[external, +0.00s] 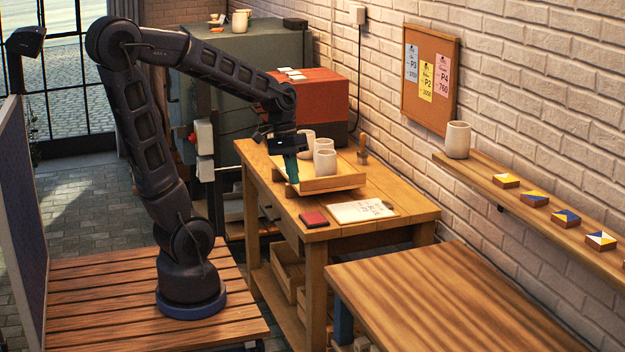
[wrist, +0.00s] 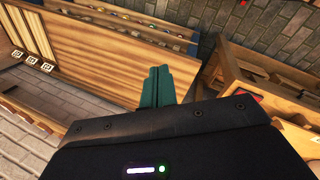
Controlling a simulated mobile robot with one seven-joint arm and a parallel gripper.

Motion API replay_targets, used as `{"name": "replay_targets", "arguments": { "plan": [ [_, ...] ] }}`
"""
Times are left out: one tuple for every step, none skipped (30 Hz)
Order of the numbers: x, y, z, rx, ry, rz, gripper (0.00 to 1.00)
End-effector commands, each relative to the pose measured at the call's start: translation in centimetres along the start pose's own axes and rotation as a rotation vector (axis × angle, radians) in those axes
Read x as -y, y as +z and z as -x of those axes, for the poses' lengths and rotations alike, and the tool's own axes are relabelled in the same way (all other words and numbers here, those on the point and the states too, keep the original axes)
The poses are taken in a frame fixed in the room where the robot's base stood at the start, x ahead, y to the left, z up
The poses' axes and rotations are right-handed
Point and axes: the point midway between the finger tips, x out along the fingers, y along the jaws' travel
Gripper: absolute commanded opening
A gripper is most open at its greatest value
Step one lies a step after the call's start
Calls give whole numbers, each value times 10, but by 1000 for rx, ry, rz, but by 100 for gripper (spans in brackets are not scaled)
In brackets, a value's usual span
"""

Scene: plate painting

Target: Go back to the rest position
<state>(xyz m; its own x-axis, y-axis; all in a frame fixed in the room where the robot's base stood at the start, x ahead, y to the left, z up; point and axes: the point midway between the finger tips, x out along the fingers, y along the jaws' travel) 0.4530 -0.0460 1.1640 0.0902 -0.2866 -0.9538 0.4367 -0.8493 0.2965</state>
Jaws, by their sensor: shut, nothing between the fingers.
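My gripper (external: 291,168) is at the end of my dark arm, above the left edge of the wooden worktable (external: 390,218) in the external view. Its teal fingers are together with nothing between them. The same shut fingers show in the wrist view (wrist: 158,86), with floor and wooden furniture beyond them. My arm is bent and reaches to the right from its blue-ringed base. In the external view the fingers overlap the near left side of a wooden tray (external: 335,184); I cannot tell whether they touch it.
White cups (external: 325,162) stand at the tray. A red notebook (external: 314,218) and a paper sheet (external: 361,211) lie on the worktable. A second table (external: 440,300) with a bare top stands in front. A wall shelf (external: 480,178) holds a cup and several painted tiles.

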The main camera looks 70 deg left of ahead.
Motion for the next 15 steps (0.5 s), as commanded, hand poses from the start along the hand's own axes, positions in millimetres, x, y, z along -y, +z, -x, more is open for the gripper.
{"name": "replay_targets", "arguments": {
  "plan": [
    [-4, 9, 5, -29, -20, -47, 0],
    [-6, 13, 8, -45, -33, -73, 0],
    [-7, 20, 11, -65, -50, -108, 0],
    [-8, 24, 13, -81, -61, -133, 0],
    [-9, 28, 16, -98, -74, -159, 0],
    [-11, 34, 20, -121, -89, -193, 0],
    [-12, 38, 22, -138, -99, -218, 0],
    [-12, 42, 25, -156, -110, -244, 0],
    [-13, 48, 28, -179, -123, -277, 0],
    [-14, 52, 31, -196, -134, -302, 0],
    [-14, 56, 33, -215, -143, -326, 0],
    [-14, 60, 37, -238, -154, -357, 0],
    [-14, 64, 39, -255, -163, -379, 0],
    [-15, 67, 41, -271, -169, -400, 0],
    [-15, 70, 44, -291, -178, -425, 0]
  ]
}}
